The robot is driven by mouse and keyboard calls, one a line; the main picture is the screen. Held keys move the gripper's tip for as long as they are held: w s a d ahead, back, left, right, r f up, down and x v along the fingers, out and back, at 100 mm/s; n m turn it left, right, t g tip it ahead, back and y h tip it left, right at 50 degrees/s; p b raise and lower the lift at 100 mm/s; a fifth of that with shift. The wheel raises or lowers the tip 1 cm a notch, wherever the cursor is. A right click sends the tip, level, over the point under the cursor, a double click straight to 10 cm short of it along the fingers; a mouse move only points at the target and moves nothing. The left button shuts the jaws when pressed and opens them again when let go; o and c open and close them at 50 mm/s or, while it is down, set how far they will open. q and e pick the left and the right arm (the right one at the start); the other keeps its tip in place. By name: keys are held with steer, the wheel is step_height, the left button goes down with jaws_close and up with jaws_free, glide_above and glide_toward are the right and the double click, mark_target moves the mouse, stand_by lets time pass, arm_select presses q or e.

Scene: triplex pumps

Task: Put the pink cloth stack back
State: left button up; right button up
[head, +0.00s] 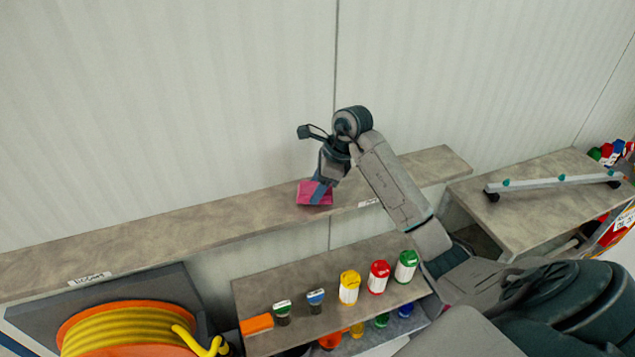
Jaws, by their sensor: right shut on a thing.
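The pink cloth stack (309,196) is a small flat magenta square at the long upper shelf (230,205), near the shelf's middle. My right gripper (320,192) reaches down over it from above and is shut on it. The fingers cover part of the cloth's right side. I cannot tell whether the cloth rests on the shelf or is held just above it. My left gripper is not in view.
A lower shelf (262,288) holds an orange block (257,324), small bottles and yellow, red and green canisters (380,277). An orange hose reel (130,330) stands at lower left. The upper shelf is clear left of the cloth. A pale wall rises behind.

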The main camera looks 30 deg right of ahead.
steer(key=shift+f, duration=0.3)
steer(key=shift+f+b, duration=0.2)
steer(key=shift+b, duration=0.1)
steer(key=o, duration=1)
steer(key=shift+r, duration=0.1)
steer(key=shift+c, duration=0.2)
